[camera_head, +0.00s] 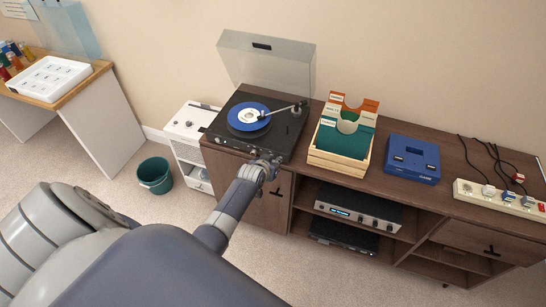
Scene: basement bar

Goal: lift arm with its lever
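The black record player (275,140) stands at the left end of the brown sideboard, its clear lid (268,62) raised. A blue record (249,117) with a pale label lies on the platter. The tonearm (282,111) reaches left from its pivot at the right, its head over the record. I cannot tell whether the needle touches. The small lever is too small to make out. My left gripper (266,162) is at the player's front edge, below and in front of the tonearm. Its fingers are too small and crowded to read. My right gripper is not in view.
Right of the player stand a wooden crate (337,164) of record sleeves, a blue case (412,158) and a power strip (500,197) with cables. A white cabinet (187,130) and a green bin (155,175) stand left. Audio units sit on shelves below.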

